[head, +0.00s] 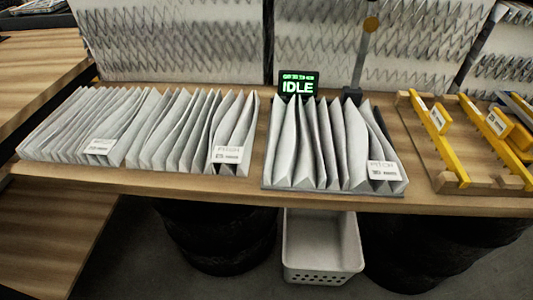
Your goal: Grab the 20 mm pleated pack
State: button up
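Three light grey pleated packs lie side by side on a wooden shelf (150,181) in the head view. The left pack (65,125) has the tightest folds, the middle pack (175,130) wider ones, and the right pack (315,145) the widest, on a thin grey base. Each has a white label at its front: left label (100,146), middle label (227,155), right label (383,170). The word on the labels looks like PITCH, but the numbers are too small to read surely, so I cannot tell which is 20 mm. My gripper is not in view.
A small display (297,84) reading IDLE and a grey post (361,60) stand behind the right pack. A wooden rack (420,150) with yellow bars is at the right. Below the shelf are a white basket (322,262) and dark round objects.

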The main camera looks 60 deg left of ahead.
aim_at(92, 127)
jog(key=i, duration=0.3)
jog(key=u, duration=2.5)
